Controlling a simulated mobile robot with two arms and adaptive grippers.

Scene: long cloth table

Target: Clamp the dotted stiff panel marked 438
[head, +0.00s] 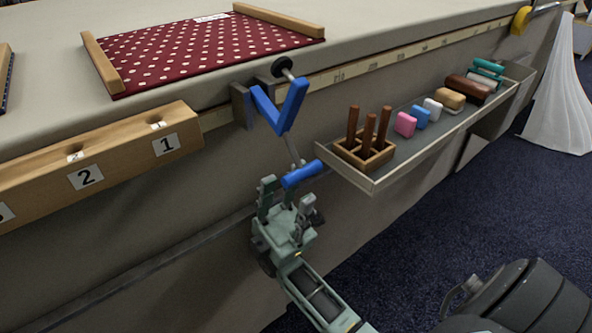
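The dark red panel with white dots (185,55) lies on the table top between two wooden bars. A small white label (210,18) is at its far edge, too small to read. A blue clamp (280,112) stands at the table's front edge near the panel's near right corner. Its black pad (283,64) is above the table top, and a thin rod runs down to a blue handle (302,174). My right gripper (288,195) is open just below this handle, fingers apart. Whether a finger touches the handle is unclear. My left gripper is out of view.
A wooden block (120,148) with numbered slots is fixed on the table front at left. A shelf tray (388,170) at right holds brushes, wooden-handled tools and coloured blocks. A measuring strip (400,58) runs along the edge. White cloth (560,100) hangs at far right.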

